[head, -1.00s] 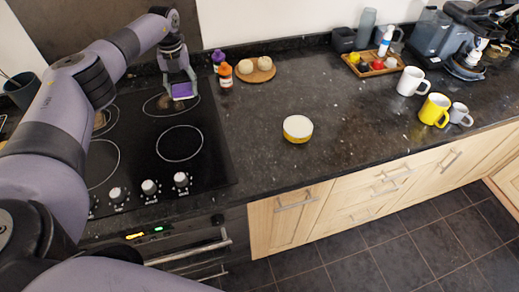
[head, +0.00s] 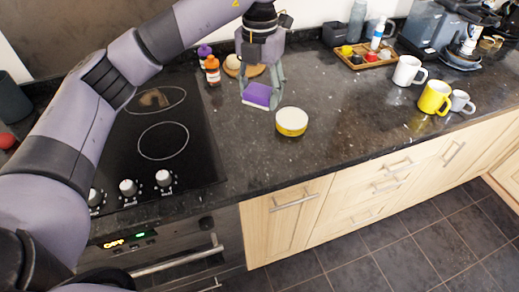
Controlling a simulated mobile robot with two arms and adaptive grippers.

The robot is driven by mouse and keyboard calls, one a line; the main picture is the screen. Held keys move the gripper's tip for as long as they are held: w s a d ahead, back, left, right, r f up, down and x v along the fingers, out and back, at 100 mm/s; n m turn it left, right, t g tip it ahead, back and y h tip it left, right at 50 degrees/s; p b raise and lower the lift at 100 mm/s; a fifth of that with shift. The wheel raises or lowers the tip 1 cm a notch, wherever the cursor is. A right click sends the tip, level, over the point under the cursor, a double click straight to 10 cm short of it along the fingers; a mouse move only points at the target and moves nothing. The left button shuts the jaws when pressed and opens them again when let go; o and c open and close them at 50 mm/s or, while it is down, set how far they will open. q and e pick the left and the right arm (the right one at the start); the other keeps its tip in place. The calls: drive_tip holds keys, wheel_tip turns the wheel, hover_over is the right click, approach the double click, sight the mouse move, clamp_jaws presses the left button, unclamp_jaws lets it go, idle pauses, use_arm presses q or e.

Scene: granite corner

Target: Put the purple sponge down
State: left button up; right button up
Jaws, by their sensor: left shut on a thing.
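The purple sponge (head: 257,95) has a pale underside and is held between the fingers of my left gripper (head: 262,88). The gripper points down and is shut on the sponge. I cannot tell whether the sponge touches the counter. My right gripper does not show.
An orange-capped bottle (head: 212,70) and a round wooden board (head: 248,70) stand behind. White (head: 407,71) and yellow (head: 435,98) mugs and a wooden tray (head: 365,58) are at the right. The black cooktop (head: 150,135) is at the left. The counter in front is clear.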

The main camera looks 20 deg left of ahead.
sight(259, 152)
use_arm(q)
wheel_tip(259, 152, down, 18)
drive_tip(key=p, duration=0.3)
drive_tip(key=shift+p, duration=0.4)
drive_tip(key=shift+f, duration=0.15)
drive_tip(key=o, duration=1.1)
